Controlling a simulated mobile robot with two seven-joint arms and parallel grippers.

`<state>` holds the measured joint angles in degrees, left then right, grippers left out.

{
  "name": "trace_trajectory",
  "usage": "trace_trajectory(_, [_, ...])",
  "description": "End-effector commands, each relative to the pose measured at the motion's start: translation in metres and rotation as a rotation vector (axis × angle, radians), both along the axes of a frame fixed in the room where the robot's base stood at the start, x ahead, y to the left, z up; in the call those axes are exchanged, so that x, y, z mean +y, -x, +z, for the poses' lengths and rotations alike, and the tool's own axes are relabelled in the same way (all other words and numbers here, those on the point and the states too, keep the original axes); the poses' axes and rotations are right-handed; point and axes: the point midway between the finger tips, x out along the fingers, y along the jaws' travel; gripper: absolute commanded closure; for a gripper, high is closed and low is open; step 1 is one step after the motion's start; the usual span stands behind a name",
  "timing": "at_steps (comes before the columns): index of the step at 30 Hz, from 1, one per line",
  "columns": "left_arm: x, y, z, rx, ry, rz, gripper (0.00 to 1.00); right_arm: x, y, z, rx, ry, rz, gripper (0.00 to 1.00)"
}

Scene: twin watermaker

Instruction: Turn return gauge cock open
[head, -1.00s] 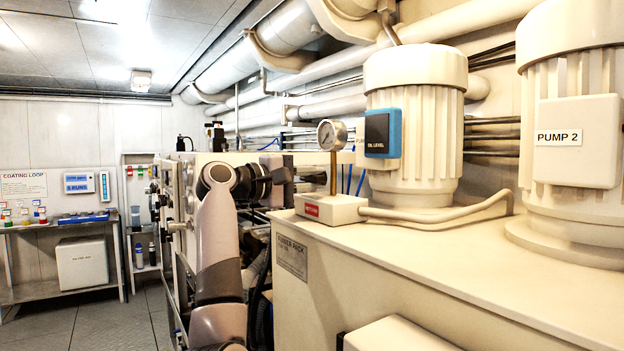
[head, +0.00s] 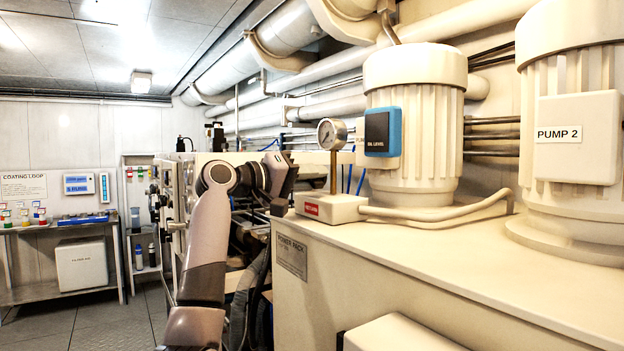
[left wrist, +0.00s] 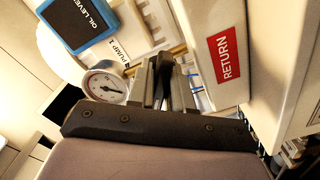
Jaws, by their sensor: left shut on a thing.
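The return gauge block (head: 340,209) is a white box with a red RETURN label, at the front left corner of the power pack top. A round gauge (head: 332,134) stands on it on a brass stem. The gauge (left wrist: 105,84) and the RETURN label (left wrist: 226,56) also show in the left wrist view. My left gripper (head: 282,205) is at the left end of the block. In the left wrist view its fingers (left wrist: 164,85) are shut on a dark, narrow piece, seemingly the return gauge cock's handle. The cock's body is hidden, so its angle cannot be told. My right gripper is not seen.
The power pack (head: 430,265) fills the right front, with a pump motor (head: 415,125) close behind the gauge and PUMP 2 (head: 572,130) further right. A pipe (head: 440,212) runs from the block. A shelf with bottles (head: 55,225) stands far left, beside open floor.

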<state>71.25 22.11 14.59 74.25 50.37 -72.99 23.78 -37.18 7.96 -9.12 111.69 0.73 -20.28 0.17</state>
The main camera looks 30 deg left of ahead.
Motion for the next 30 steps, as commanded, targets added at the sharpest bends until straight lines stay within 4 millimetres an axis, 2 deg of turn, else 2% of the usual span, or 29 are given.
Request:
trace_trajectory(18, [0.0004, -0.0002, -0.0012, -0.217, -0.539, -0.001, 1.00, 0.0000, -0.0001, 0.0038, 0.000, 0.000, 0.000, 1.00])
trace_trajectory(30, [0.0000, -0.0002, -0.0012, -0.324, -0.791, -0.001, 1.00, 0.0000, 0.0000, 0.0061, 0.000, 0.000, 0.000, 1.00])
